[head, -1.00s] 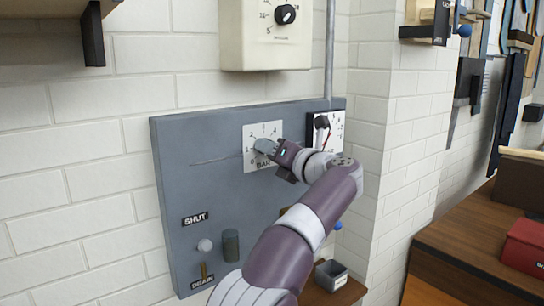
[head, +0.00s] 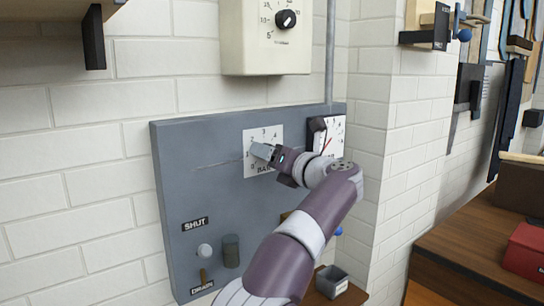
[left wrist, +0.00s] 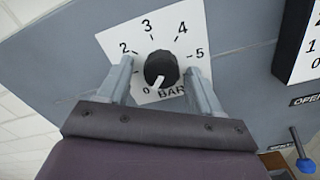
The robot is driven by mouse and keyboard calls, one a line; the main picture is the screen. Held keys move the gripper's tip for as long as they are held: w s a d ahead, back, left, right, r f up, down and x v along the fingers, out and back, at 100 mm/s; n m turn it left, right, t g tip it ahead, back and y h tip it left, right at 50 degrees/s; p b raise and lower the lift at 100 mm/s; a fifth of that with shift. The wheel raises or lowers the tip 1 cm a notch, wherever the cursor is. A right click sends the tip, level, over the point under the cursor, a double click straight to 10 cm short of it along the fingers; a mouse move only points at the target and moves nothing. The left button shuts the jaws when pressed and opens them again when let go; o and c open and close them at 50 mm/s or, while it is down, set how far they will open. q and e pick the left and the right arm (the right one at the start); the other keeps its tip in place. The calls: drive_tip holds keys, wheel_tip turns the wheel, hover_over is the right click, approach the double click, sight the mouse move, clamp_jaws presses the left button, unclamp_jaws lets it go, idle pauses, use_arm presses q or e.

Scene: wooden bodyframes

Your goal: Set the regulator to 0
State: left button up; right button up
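The regulator is a dark round knob (left wrist: 161,68) on a white dial plate (left wrist: 108,42) marked with numbers and BAR. Its white pointer mark faces down, close to the 0. The 1 is hidden, apparently behind a finger. My left gripper (left wrist: 158,70) is open, with one finger on each side of the knob and visible gaps to it. In the head view the left gripper (head: 262,151) is in front of the dial plate (head: 264,135) and hides the knob. My right gripper is not in view.
The grey panel (head: 185,160) also carries a gauge with a red needle (head: 327,143) at right, and a round knob (head: 204,250) and a dark cylinder (head: 231,250) below. A beige box with a dial (head: 262,45) hangs above. A small grey bin (head: 331,281) sits lower right.

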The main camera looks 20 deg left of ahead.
use_arm(q)
drive_tip(key=b+v, duration=0.2)
drive_tip(key=v, duration=1)
drive_tip(key=shift+s+d+b, duration=0.3)
drive_tip(key=shift+b, duration=0.05)
